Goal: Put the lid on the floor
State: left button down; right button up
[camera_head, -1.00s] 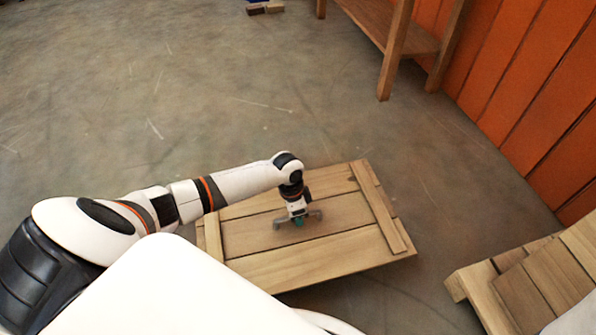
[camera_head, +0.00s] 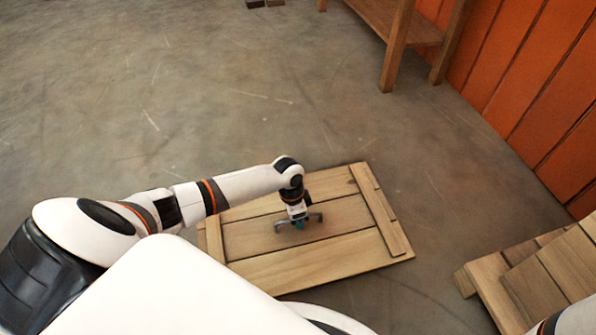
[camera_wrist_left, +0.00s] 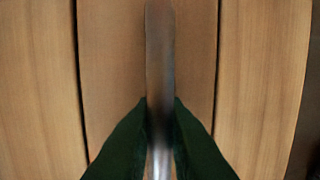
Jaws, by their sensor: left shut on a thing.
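The wooden lid (camera_head: 330,253), made of planks with two cross battens, shows in the head view below my left arm. It lies roughly flat; whether it touches the floor (camera_head: 230,90) I cannot tell. My left gripper (camera_head: 299,224) is at the middle of the lid, shut on its metal handle (camera_head: 317,217). In the left wrist view the dark fingers pinch the handle bar (camera_wrist_left: 160,60), with the lid planks (camera_wrist_left: 255,80) behind it. Only a white piece of my right arm shows at the bottom right; its gripper is out of view.
A wooden crate-like thing (camera_head: 545,275) stands at the lower right, apart from the lid. A wooden table (camera_head: 405,30) stands at the upper right by an orange plank wall (camera_head: 530,90). Small blocks (camera_head: 265,3) lie at the top. The floor at left and centre is clear.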

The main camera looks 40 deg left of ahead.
pick_arm(q)
jog(key=shift+w, duration=0.1)
jog(key=c, duration=1.5)
grip_release()
jog(key=shift+o, duration=0.2)
